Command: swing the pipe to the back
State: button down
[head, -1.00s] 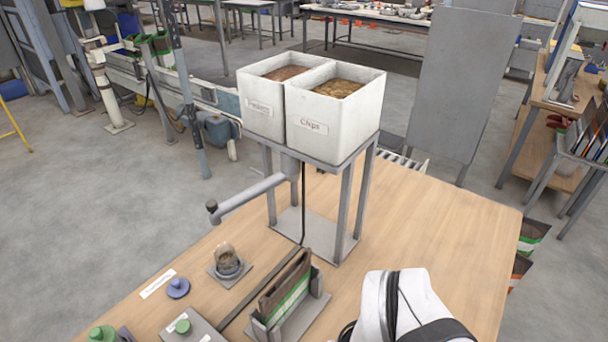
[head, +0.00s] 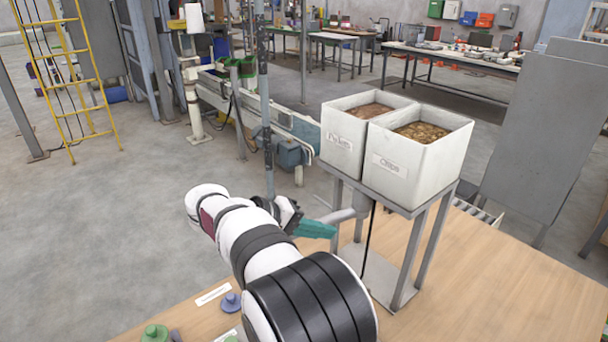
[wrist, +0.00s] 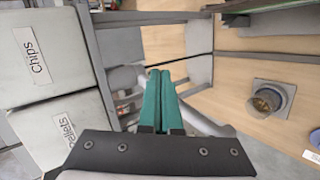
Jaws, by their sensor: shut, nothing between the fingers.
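The grey pipe (head: 340,215) comes out from under the two hopper bins and points left. My arm hides its outer end in the head view. In the wrist view, part of the pipe (wrist: 208,122) shows to the right of my fingers. My gripper (head: 334,231), with teal fingers, is shut and empty at the near side of the pipe in the head view. In the wrist view, its fingers (wrist: 160,72) are together and overlap the pipe. I cannot tell whether they touch it.
The Pellets bin (head: 338,155) and Chips bin (head: 400,180) sit on a metal stand (head: 413,262). A clear-domed device (wrist: 268,100) and a blue knob (head: 231,302) are on the wooden table (head: 500,290). A dark cable hangs beside the stand's leg.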

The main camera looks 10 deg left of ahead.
jog(key=w+a+f+n+t, duration=0.1)
jog(key=a+f+n+t, duration=0.3)
jog(key=a, duration=0.6)
jog(key=w+a+f+n+t, duration=0.15)
jog(key=a+t, duration=0.35)
jog(key=a, duration=0.6)
jog(key=w+d, duration=0.4)
jog(key=d, duration=0.4)
jog(key=shift+f+h, duration=0.3)
jog(key=shift+f, duration=0.1)
jog(key=shift+d, duration=0.1)
